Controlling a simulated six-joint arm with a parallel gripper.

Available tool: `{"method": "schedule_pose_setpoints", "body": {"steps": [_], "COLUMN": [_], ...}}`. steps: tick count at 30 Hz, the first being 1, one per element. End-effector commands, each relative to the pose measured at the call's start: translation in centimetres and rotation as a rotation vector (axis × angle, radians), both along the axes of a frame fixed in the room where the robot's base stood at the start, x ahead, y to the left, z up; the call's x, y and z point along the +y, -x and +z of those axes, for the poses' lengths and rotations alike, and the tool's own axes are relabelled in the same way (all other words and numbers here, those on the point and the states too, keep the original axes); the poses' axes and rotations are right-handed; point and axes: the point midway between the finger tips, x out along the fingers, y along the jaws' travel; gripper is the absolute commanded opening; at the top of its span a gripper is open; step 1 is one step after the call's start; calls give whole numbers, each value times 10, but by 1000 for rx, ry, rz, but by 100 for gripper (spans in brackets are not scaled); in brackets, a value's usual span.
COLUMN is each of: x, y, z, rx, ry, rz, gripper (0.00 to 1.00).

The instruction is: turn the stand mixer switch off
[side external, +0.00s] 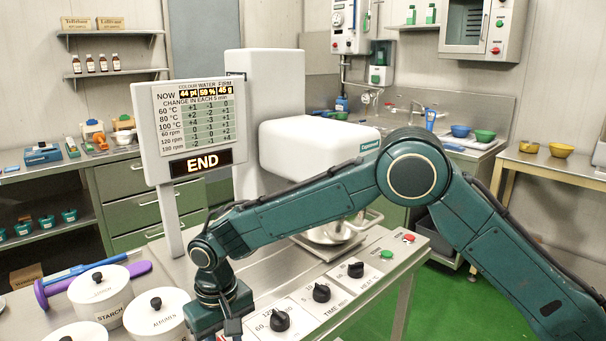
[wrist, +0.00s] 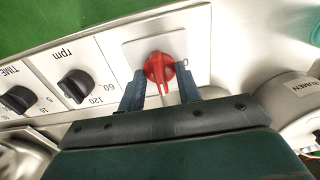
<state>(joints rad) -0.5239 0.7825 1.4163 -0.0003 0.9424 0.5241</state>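The red rotary switch (wrist: 158,70) sits on a white plate (wrist: 198,42) in the wrist view, beside the rpm dial. My gripper (wrist: 161,92) is open, with one dark finger on each side of the switch and gaps showing between them. I cannot tell whether either finger touches it. In the side external view, the white stand mixer (side external: 315,140) stands behind my arm.
Black dials (side external: 280,320) and green (side external: 386,254) and red (side external: 408,238) buttons line the panel. White lidded jars (side external: 100,296) stand close left of my gripper. A display board (side external: 193,125) reads END. My arm crosses in front of the mixer bowl (side external: 328,234).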

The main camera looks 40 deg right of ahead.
Motion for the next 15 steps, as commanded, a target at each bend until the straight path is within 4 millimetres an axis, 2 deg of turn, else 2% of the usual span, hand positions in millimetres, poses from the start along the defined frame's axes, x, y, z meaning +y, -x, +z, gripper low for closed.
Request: {"method": "schedule_pose_setpoints", "body": {"steps": [5,9,10,15], "x": [0,0,0,0], "y": [0,0,0,0], "z": [0,0,0,0], "rx": [0,0,0,0], "ry": [0,0,0,0], "rz": [0,0,0,1], "gripper": [32,4,0,0]}}
